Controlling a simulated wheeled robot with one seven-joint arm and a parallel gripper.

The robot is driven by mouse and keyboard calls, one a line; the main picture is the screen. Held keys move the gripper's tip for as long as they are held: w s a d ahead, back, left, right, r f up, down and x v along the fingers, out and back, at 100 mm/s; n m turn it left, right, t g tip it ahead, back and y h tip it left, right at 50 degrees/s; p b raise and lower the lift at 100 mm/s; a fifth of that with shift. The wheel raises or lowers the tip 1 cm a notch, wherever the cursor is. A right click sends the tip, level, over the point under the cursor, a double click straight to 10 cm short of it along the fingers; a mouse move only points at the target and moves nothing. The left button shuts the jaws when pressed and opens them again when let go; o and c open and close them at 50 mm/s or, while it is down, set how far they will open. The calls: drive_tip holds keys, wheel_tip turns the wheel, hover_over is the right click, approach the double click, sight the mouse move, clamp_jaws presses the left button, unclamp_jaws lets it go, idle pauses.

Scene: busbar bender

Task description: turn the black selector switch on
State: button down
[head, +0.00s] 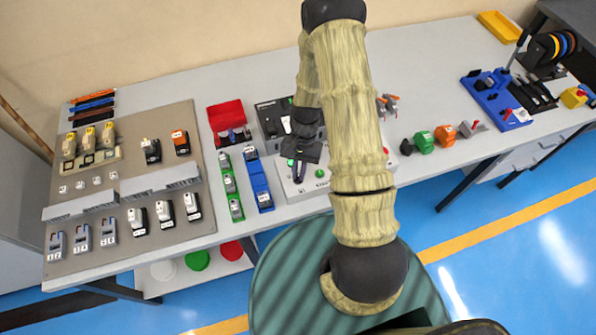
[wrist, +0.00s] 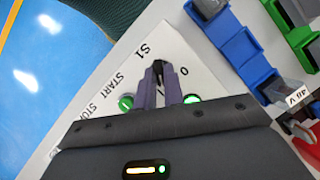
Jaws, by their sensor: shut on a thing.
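The black selector switch (wrist: 158,67) is on a white control panel (wrist: 115,75), near the printed "S1" and "0" marks in the wrist view. My gripper (wrist: 162,84) is shut on the switch's knob, one finger on each side. Only the knob's dark tip shows between the fingertips, so its exact angle is hard to tell. In the head view my gripper (head: 299,172) points down at the white panel (head: 325,186), and the switch is hidden there. A green part (wrist: 190,99) shows right beside the fingers.
A green button (wrist: 125,102) sits by the "START" label, left of my fingers. Blue bins (head: 260,184) and green bins (head: 230,184) stand left of the panel. A red bin (head: 226,117) and a dark box (head: 270,120) are behind.

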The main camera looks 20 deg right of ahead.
drive_tip(key=shift+d+m+t+y, duration=0.1)
drive_tip(key=shift+m+t+y, duration=0.3)
drive_tip(key=shift+m, duration=0.9)
drive_tip(key=c, duration=1.5)
unclamp_jaws()
drive_tip(key=b+v, duration=0.3)
drive_tip(key=v, duration=1.4)
drive_tip(key=shift+r, duration=0.2)
drive_tip(key=shift+s, duration=0.1)
